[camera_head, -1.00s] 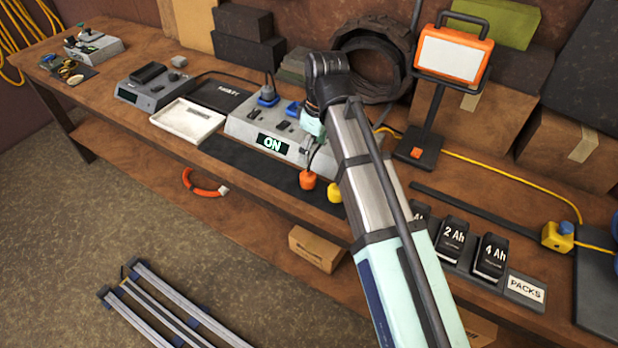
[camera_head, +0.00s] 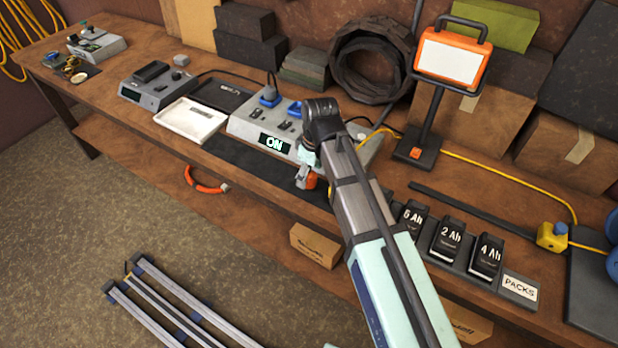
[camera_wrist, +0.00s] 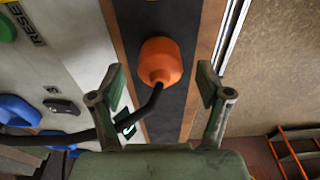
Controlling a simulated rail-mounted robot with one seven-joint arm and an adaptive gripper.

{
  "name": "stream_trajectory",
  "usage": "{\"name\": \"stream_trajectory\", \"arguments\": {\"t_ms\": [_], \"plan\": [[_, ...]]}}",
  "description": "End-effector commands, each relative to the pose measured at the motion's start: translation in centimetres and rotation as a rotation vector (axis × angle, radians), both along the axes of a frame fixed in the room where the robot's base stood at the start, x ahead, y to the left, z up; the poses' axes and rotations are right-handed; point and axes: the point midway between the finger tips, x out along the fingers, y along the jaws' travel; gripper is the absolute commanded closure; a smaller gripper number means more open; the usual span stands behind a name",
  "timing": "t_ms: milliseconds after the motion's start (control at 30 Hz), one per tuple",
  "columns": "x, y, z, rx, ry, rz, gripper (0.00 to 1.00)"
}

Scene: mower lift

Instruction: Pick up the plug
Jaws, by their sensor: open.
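An orange plug (camera_wrist: 160,62) with a black cable sits over the dark strip along the bench's front edge. In the wrist view it is between and just beyond the fingertips of my gripper (camera_wrist: 160,80), with a gap on both sides. My gripper (camera_head: 306,182) is open, and no finger visibly touches the plug. In the head view the orange plug (camera_head: 311,182) shows beside my gripper and is partly hidden by it.
A grey power unit (camera_head: 240,127) with an "ON" display stands behind the strip. A work light (camera_head: 450,55) stands at the back right. Battery packs (camera_head: 447,241) line the right front. A white tray (camera_head: 190,119) lies to the left. An orange loop (camera_head: 205,187) hangs below the bench front.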

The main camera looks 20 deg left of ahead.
Motion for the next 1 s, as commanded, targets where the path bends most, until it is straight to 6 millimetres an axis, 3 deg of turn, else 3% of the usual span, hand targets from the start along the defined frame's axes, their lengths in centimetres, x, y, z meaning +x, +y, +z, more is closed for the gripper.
{"name": "stream_trajectory", "arguments": {"t_ms": [200, 467, 667, 1000], "plan": [[0.0, 0.2, -1.7, 0.000, 0.000, 0.000, 0.23], [0.0, 0.2, -1.9, 0.000, 0.000, 0.000, 0.23], [0.0, 0.2, -1.9, 0.000, 0.000, 0.000, 0.90], [0.0, 0.2, -1.8, 0.000, 0.000, 0.000, 0.91]]}}
